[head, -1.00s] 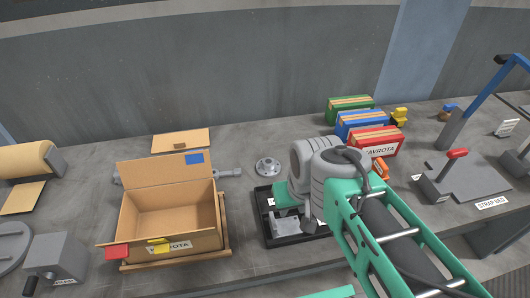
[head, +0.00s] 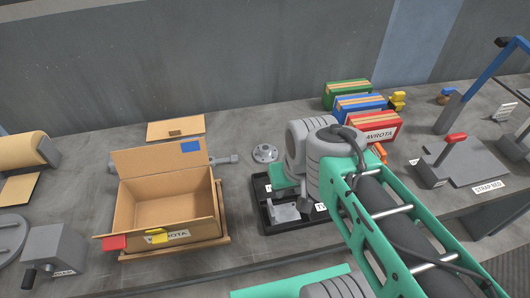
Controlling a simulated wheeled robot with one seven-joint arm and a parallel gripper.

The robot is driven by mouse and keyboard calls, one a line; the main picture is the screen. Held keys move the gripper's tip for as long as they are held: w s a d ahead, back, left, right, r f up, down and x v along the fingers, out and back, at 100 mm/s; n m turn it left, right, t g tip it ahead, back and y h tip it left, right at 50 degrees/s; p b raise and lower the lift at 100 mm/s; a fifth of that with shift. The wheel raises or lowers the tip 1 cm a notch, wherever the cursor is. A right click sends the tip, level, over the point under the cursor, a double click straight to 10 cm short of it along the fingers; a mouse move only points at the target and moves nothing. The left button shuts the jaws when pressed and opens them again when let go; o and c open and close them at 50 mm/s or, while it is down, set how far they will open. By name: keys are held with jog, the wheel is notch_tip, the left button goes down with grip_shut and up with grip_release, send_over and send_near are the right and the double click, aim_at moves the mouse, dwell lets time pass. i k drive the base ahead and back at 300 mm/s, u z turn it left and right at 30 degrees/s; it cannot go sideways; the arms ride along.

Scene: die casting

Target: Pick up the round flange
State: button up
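The round flange (head: 265,153) is a small grey metal disc with a raised hub. It lies flat on the grey bench behind the black tray (head: 268,226), just left of my arm's grey wrist. My teal and grey arm reaches in from the lower right, and its wrist is over the tray. A grey metal part (head: 285,212) lies in the tray.
An open, empty cardboard box (head: 165,208) stands left of the tray. A grey shaft (head: 225,160) lies behind it. Green (head: 345,92), blue (head: 358,107) and red (head: 371,128) boxes stand at the back right. A strapping station (head: 470,165) is at the far right.

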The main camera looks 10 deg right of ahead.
aim_at(265, 153)
jog(key=k, duration=0.5)
jog(key=u, duration=3.55)
jog(key=k, duration=1.2)
jog(key=z, duration=1.3)
jog(key=i, duration=0.5)
jog(key=z, duration=0.05)
